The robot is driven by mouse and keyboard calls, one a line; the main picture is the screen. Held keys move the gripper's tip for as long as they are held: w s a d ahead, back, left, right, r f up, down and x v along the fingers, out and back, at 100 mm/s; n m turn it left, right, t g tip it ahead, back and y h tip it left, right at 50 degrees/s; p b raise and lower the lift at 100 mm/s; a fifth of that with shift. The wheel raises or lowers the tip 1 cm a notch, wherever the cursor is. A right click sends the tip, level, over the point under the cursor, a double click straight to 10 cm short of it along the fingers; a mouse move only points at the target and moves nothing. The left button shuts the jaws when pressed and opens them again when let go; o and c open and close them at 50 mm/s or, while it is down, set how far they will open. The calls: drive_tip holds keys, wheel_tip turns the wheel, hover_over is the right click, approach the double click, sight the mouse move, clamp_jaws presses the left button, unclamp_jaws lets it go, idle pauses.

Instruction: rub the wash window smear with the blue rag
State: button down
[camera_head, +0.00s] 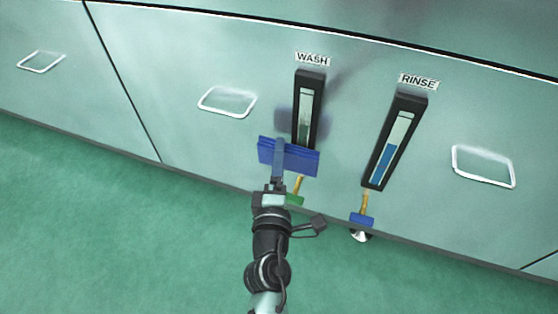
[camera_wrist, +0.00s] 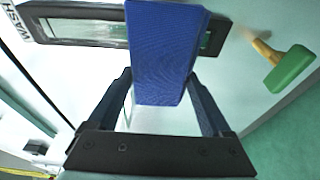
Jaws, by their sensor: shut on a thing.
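The blue rag (camera_head: 300,158) is held in my gripper (camera_head: 278,150), in front of the lower end of the wash window. In the wrist view the rag (camera_wrist: 165,50) sits between the two fingers of my gripper (camera_wrist: 168,90). The wash window (camera_head: 305,118) is a black-framed sight glass under the WASH label (camera_head: 312,59); its frame also shows in the wrist view (camera_wrist: 75,12), partly behind the rag. A dull greenish smear (camera_head: 304,128) shows on the lower part of the glass. I cannot tell whether the rag touches the glass.
The rinse window (camera_head: 396,140), with a blue column, stands to the right under the RINSE label (camera_head: 418,81). A green-handled valve (camera_head: 294,199) and a blue-handled valve (camera_head: 362,219) hang below the windows. Panel handles (camera_head: 228,101) stick out at the sides. The green floor is clear.

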sight(302, 155)
drive_tip(key=shift+w+d, duration=0.2)
drive_tip(key=shift+w, duration=0.3)
drive_tip(key=shift+w+d, duration=0.15)
drive_tip(key=shift+w, duration=0.3)
idle(0.3)
